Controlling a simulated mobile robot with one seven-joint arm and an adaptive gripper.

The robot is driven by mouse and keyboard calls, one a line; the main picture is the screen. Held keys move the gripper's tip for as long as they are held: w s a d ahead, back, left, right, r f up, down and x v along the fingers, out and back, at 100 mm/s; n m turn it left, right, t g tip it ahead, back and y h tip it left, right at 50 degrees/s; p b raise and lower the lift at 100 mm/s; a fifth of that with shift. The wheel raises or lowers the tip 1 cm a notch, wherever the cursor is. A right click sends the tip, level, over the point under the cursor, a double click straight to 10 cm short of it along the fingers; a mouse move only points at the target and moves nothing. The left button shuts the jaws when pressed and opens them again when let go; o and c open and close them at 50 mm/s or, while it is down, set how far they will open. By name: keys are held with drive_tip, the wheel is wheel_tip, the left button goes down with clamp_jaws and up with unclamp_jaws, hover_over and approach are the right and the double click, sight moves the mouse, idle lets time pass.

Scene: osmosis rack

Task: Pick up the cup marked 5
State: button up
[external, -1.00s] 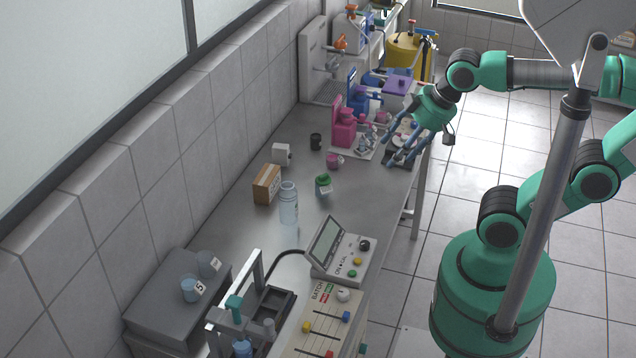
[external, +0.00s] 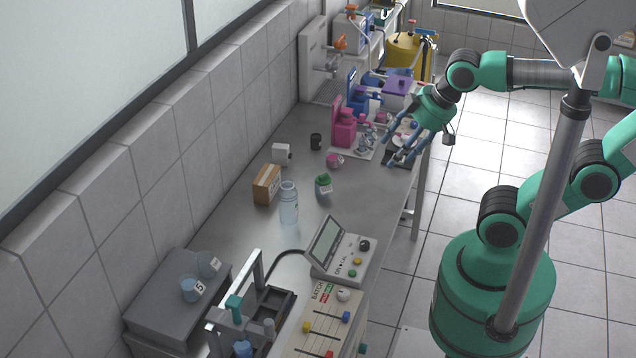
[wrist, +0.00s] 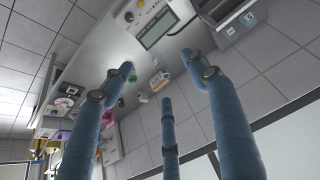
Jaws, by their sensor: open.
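In the wrist view a tag with a 5 (wrist: 248,17) shows at the top right; the cup there is small and unclear. My gripper (external: 398,158) is over the far right part of the bench, well away from the cup. In the wrist view its fingers (wrist: 157,70) are spread, with nothing held between them.
The grey box (external: 160,314) stands against the tiled wall. A clear bottle (external: 289,205), a cardboard box (external: 266,184) and a green-capped jar (external: 323,184) stand mid-bench. A control panel (external: 342,250) and a frame stand (external: 255,283) are nearer. Pink equipment (external: 343,130) is beside my gripper.

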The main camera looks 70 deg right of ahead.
drive_tip(key=shift+r, duration=0.1)
drive_tip(key=shift+c, duration=0.2)
drive_tip(key=w+a+r+m+g+p, duration=0.1)
drive_tip(key=w+a+r+p, duration=0.15)
drive_tip(key=w, duration=0.45)
drive_tip(key=w+a+r+g+p, duration=0.1)
drive_tip(key=w+a+r, duration=0.2)
drive_tip(key=w, duration=0.5)
drive_tip(key=m+g+p, duration=0.4)
drive_tip(key=p, duration=0.4)
hover_over(193, 289)
drive_tip(key=w, duration=0.2)
wheel_tip(193, 289, down, 22)
drive_tip(key=shift+s+d+r, duration=0.1)
drive_tip(key=shift+s+d, duration=0.1)
drive_tip(key=shift+d, duration=0.25)
wheel_tip(193, 289, down, 9)
drive_tip(key=shift+r, duration=0.2)
